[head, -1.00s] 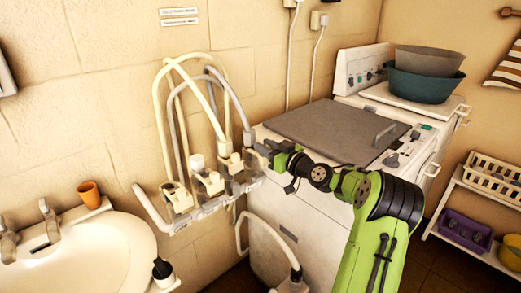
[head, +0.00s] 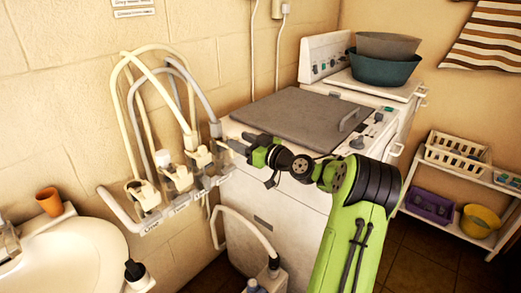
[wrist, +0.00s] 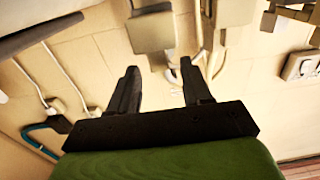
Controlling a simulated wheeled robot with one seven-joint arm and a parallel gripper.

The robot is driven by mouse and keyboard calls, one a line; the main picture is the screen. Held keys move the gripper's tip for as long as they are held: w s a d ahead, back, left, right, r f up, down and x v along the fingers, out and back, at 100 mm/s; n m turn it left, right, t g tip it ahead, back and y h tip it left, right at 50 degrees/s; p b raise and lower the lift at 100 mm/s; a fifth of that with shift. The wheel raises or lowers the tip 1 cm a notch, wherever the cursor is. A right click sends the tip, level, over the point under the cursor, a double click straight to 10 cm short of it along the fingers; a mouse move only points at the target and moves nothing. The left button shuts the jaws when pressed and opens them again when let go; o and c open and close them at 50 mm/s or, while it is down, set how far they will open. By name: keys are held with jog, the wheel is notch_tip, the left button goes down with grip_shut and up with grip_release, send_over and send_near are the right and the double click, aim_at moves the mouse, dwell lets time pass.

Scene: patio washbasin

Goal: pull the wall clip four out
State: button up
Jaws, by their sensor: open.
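A white wall rail (head: 165,217) carries several clips with cream and grey hoses looped up from them. The clips look alike, and I cannot read which is number four. The rightmost clip (head: 222,160) is at the rail's right end. My gripper (head: 236,147) is just right of it, pointing left toward it, and partly covers it. In the wrist view my gripper (wrist: 159,70) is open, with nothing between its fingers. A pale block (wrist: 152,33), perhaps a clip, shows beyond the fingertips. Whether the fingers touch anything is unclear.
A white washing machine (head: 272,195) with a grey lid (head: 295,120) stands right behind my arm. A washbasin (head: 70,255) with an orange cup (head: 50,201) is at left. A shelf with baskets (head: 455,155) is at right.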

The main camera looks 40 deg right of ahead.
jog(key=s+d, duration=0.1)
jog(key=s, duration=1.2)
jog(key=shift+d, duration=0.4)
jog(key=w+a+r+n+g+y+p, duration=0.2)
jog(key=a+g+p, duration=0.5)
jog(key=a, duration=1.6)
jog(key=s+a+r+m+g+h+p, duration=0.1)
jog(key=s+a+r+g+h, duration=0.1)
jog(key=s, duration=0.8)
jog(key=s+a+r+m+g+h+p, duration=0.2)
jog(key=s+a+g, duration=0.1)
jog(key=s, duration=0.7)
jog(key=shift+a+m+h, duration=0.3)
jog(key=shift+a, duration=0.6)
